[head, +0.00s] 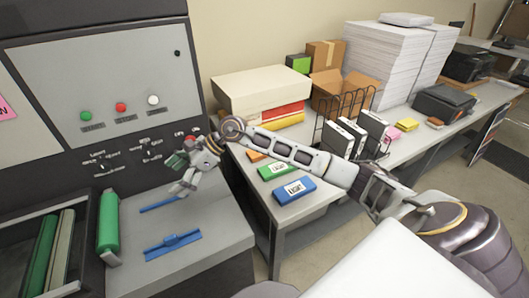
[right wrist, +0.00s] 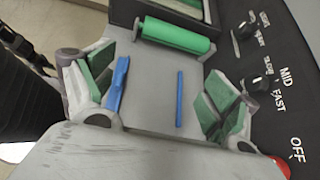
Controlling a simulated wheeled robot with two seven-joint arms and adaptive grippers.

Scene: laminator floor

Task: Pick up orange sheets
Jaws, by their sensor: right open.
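A small orange pack (head: 256,155), which may be the orange sheets, lies on the side table, partly hidden by my right arm. A green pack (head: 279,171) and a blue pack (head: 294,190) lie in front of it, with dark print on white labels. My right gripper (head: 180,175) is over the laminator's grey bed, left of these packs and apart from them. In the right wrist view its green-padded fingers (right wrist: 158,95) are spread wide with nothing held between them. No orange sheet shows in that view. My left gripper is not in view.
The laminator bed (head: 205,235) carries blue guides (head: 173,245) and a green roller (head: 108,222). Its control panel (head: 120,100) rises behind my gripper. A black wire rack (head: 340,130) with binders, boxes and tall white paper stacks (head: 385,65) fill the table farther back.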

